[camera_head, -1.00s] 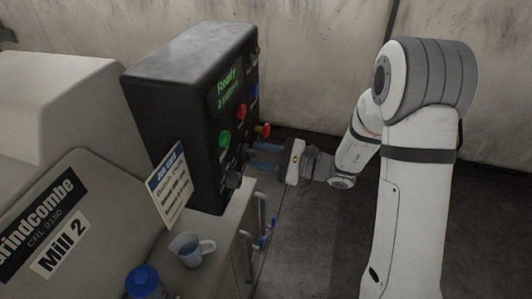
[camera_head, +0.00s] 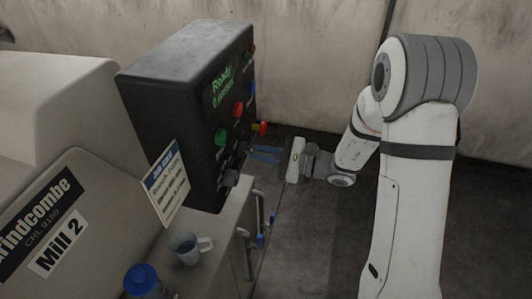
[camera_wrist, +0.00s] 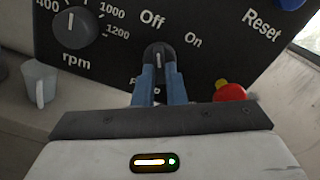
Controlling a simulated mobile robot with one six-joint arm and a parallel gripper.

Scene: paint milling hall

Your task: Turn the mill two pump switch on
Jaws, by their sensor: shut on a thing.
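The pump switch (camera_wrist: 159,57) is a dark rotary knob with a white mark on the black control panel (camera_head: 180,80). The labels "Off" and "On" are above it; the lettering below is partly hidden by my fingers. The white mark points roughly up, towards "Off". My gripper (camera_wrist: 160,75) has its two blue fingers shut on the knob, one on each side. In the head view my gripper (camera_head: 254,153) reaches the panel's face from the right; the knob itself is hard to make out there.
An rpm dial (camera_wrist: 75,25) is left of the switch. A red-and-yellow knob (camera_wrist: 229,91) is close to the right finger. A green button (camera_head: 220,137), a job card (camera_head: 166,184), a mug (camera_head: 189,248) and a blue-lidded container (camera_head: 147,281) are nearby. The panel display reads "Ready".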

